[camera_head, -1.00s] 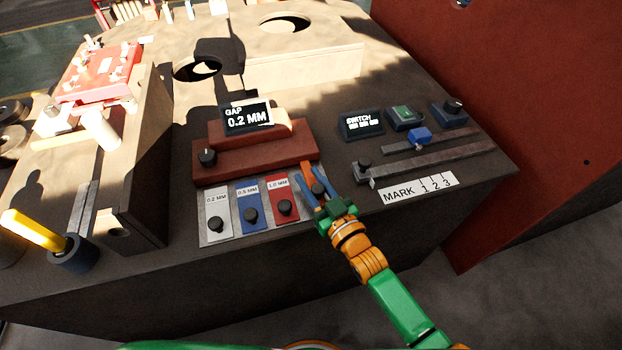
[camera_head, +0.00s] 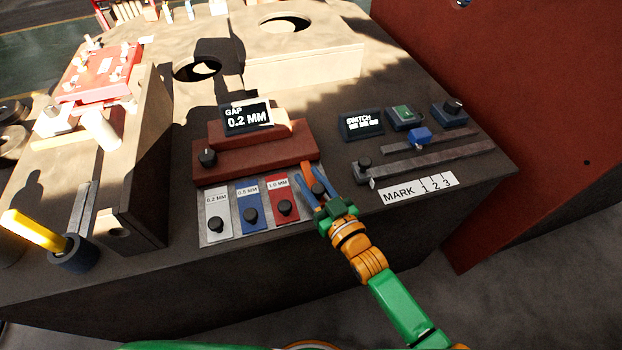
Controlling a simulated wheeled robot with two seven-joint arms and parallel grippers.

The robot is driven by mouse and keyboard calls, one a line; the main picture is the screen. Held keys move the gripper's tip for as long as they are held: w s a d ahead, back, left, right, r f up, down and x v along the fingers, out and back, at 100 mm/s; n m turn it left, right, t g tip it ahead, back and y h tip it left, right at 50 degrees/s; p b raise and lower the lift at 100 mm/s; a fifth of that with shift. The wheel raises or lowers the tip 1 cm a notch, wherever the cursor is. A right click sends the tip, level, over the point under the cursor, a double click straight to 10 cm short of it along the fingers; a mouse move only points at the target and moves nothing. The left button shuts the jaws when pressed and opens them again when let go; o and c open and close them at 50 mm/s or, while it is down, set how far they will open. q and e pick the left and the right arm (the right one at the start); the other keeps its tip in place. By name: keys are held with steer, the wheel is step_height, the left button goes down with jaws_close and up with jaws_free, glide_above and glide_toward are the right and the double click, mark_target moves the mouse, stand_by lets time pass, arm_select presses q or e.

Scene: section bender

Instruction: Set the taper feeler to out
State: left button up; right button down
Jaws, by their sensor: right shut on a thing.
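The taper feeler looks to be the orange strip (camera_head: 306,169) with a dark round knob (camera_head: 318,188), at the right end of the red gap block (camera_head: 255,158). Its far end is against or under the block's edge; I cannot tell how far in it is. My right gripper (camera_head: 318,187) has its blue fingers shut on the knob, one on each side. The display (camera_head: 247,118) on top of the block reads GAP 0.2 MM. My left gripper is not in view.
White, blue and red feeler plates (camera_head: 250,192) with knobs lie just left of my right gripper. A slide rail (camera_head: 425,160), a MARK 1 2 3 plate (camera_head: 418,188) and a SWITCH display (camera_head: 361,124) are to the right. A yellow-handled lever (camera_head: 34,234) stands far left.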

stand_by(0.4)
steer(key=shift+s+d+p, duration=0.2)
steer(key=shift+s+p, duration=0.55)
steer(key=shift+p, duration=0.05)
steer(key=shift+s+f, duration=0.1)
steer(key=shift+f, duration=0.05)
steer(key=c, duration=0.5)
jaws_free()
steer(key=shift+s, duration=0.1)
steer(key=shift+c, duration=0.2)
steer(key=shift+d, duration=0.1)
steer(key=v, duration=0.7)
steer(key=shift+s, duration=0.1)
